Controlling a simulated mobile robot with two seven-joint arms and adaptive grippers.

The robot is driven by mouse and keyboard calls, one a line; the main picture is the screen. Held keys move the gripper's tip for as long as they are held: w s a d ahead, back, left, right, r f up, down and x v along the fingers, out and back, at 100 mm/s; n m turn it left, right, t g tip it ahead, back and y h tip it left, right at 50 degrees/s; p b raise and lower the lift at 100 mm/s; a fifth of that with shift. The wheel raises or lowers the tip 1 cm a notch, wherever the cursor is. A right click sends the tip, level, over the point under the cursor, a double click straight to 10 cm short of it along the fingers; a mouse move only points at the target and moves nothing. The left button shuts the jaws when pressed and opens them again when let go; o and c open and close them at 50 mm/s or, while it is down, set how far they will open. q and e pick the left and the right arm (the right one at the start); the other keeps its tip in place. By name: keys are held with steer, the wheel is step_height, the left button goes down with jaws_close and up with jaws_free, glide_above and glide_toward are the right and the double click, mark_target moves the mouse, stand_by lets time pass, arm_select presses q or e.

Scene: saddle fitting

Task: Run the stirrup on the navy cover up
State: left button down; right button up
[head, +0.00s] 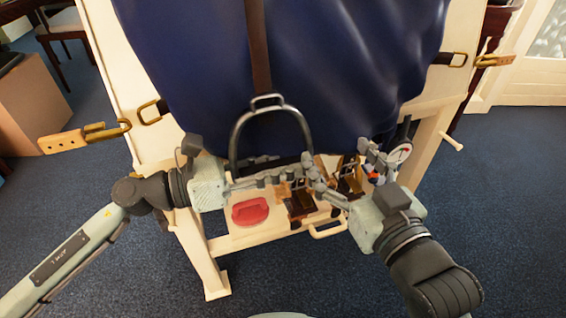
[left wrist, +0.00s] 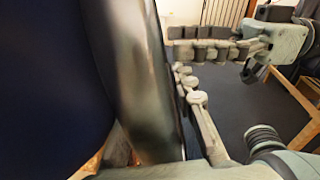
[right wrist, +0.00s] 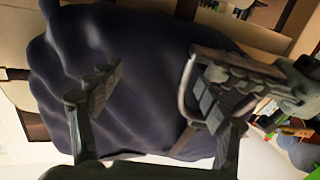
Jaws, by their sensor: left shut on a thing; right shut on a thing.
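The dark metal stirrup (head: 238,130) hangs on a brown strap (head: 259,50) in front of the navy cover (head: 345,60), low on its near face. My left gripper (head: 287,172) is at the stirrup's bottom and shut on it. In the left wrist view the stirrup's side (left wrist: 145,85) is large and close beside the fingers. The right wrist view shows the stirrup (right wrist: 186,88) by one finger; the exact contact is partly hidden.
A cream wooden stand (head: 208,262) carries the cover. The carpet is clear in front.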

mark_target(304, 141)
arm_select(q)
steer(key=r, duration=0.3)
steer(key=shift+w, duration=0.35)
arm_select(e)
steer(key=f, duration=0.1)
steer(key=d+f+g, duration=0.1)
steer(key=f, duration=0.1)
steer(key=shift+f+h, duration=0.1)
steer(key=shift+h, duration=0.2)
arm_select(q)
steer(key=shift+w+a+r+p, duration=0.1)
steer(key=shift+r+p, duration=0.5)
steer(key=shift+p, duration=0.05)
steer(key=shift+f, duration=0.1)
arm_select(e)
steer(key=s+d+f+g+h, duration=0.1)
steer(key=d+f+g, duration=0.2)
steer(key=f, duration=0.3)
steer(key=shift+s+d+h, duration=0.15)
steer(key=shift+s+h, duration=0.1)
steer(key=shift+h, duration=0.15)
steer(key=shift+r, duration=0.1)
arm_select(q)
steer(key=c, duration=1.2)
jaws_free()
steer(key=shift+f, duration=0.1)
